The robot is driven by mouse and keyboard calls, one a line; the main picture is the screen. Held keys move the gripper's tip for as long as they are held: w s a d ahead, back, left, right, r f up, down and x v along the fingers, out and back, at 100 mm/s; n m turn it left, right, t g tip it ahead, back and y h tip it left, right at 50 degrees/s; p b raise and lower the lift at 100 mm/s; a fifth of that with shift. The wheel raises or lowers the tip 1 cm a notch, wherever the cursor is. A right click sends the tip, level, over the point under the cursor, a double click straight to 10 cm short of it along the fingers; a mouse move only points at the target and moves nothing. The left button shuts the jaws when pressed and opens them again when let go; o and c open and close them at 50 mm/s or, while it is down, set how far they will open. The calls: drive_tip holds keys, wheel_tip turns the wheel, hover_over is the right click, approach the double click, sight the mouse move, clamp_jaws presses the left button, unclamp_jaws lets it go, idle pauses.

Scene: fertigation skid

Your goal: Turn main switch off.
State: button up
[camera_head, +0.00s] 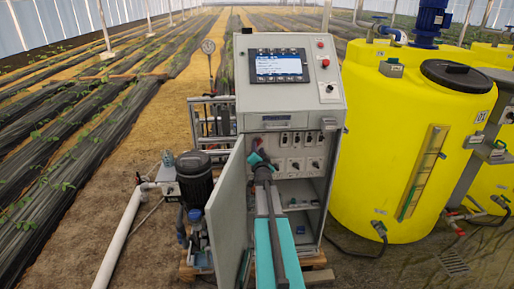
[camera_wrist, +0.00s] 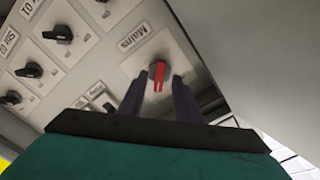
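The main switch is a red rotary handle (camera_wrist: 158,74) on a pale plate labelled "Mains" in the wrist view. Its handle runs roughly up and down in that picture. My gripper (camera_wrist: 158,88) is open, with one dark finger on each side of the handle's lower end and gaps between. Whether either finger touches it, I cannot tell. In the head view my gripper (camera_head: 260,160) reaches into the open cabinet (camera_head: 300,165), and the main switch is hidden behind it.
Several black rotary switches (camera_wrist: 34,70) sit left of the main switch in the wrist view. The open cabinet door (camera_head: 228,215) stands close left of my arm. A control panel with a screen (camera_head: 278,65) is above. A yellow tank (camera_head: 390,130) stands right, a pump (camera_head: 195,180) left.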

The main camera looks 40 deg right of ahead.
drive_tip(key=shift+x, duration=1.05)
